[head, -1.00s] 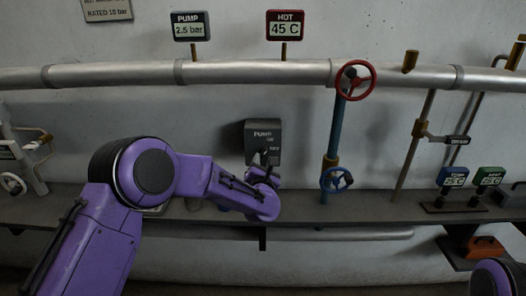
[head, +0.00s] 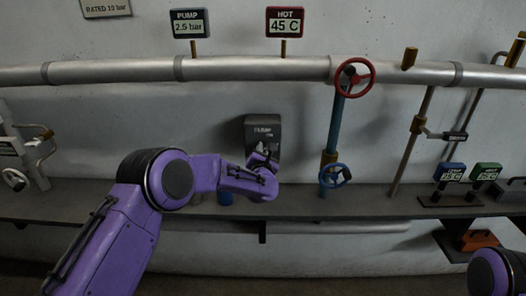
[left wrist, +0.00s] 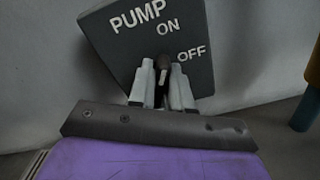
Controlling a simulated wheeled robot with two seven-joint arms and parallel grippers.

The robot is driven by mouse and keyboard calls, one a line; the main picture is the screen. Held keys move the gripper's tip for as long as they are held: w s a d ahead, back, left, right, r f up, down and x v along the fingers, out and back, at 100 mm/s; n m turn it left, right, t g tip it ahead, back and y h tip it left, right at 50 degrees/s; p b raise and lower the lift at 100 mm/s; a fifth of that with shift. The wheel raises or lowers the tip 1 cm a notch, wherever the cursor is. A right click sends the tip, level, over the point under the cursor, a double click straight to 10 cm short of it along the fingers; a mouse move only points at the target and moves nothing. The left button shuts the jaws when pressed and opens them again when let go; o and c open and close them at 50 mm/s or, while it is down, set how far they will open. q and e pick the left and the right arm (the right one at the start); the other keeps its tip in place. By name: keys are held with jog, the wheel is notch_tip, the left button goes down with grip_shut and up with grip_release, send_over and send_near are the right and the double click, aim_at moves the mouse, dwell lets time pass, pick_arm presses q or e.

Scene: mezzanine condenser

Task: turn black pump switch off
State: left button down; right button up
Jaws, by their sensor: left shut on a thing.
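The black pump switch box (head: 262,124) is mounted at the wall above the shelf in the head view. In the left wrist view its sloped face (left wrist: 120,45) reads PUMP, ON and OFF. The switch lever (left wrist: 162,64) is a short dark handle near the middle of the face, below ON and left of OFF. My left gripper (left wrist: 162,85) has its pale fingers shut on the lever, one on each side of it. In the head view my left gripper (head: 262,162) is in front of the box and hides its lower part. The right gripper's fingers are out of view.
A red valve wheel (head: 355,78) and a blue valve wheel (head: 335,175) stand right of the box. A pipe (head: 240,69) runs above. Pump (head: 189,23) and hot (head: 286,22) gauges sit over it. The shelf (head: 300,208) runs below.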

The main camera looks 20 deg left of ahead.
pick_arm(q)
jog(key=shift+f+m+b, duration=0.25)
jog(key=shift+m+b, duration=0.85)
jog(key=m+b, duration=0.1)
jog(key=m, duration=0.1)
jog(key=shift+d+m+b, duration=0.1)
jog(key=shift+m+b, duration=0.25)
jog(key=shift+m, duration=0.05)
jog(key=m+b, duration=0.1)
jog(key=m, duration=0.2)
jog(key=shift+m, duration=0.3)
jog(key=shift+m+b, duration=0.4)
jog(key=shift+m, duration=1.2)
jog(key=c, duration=1.1)
grip_release()
jog(key=shift+c, duration=0.2)
jog(key=shift+s, duration=0.1)
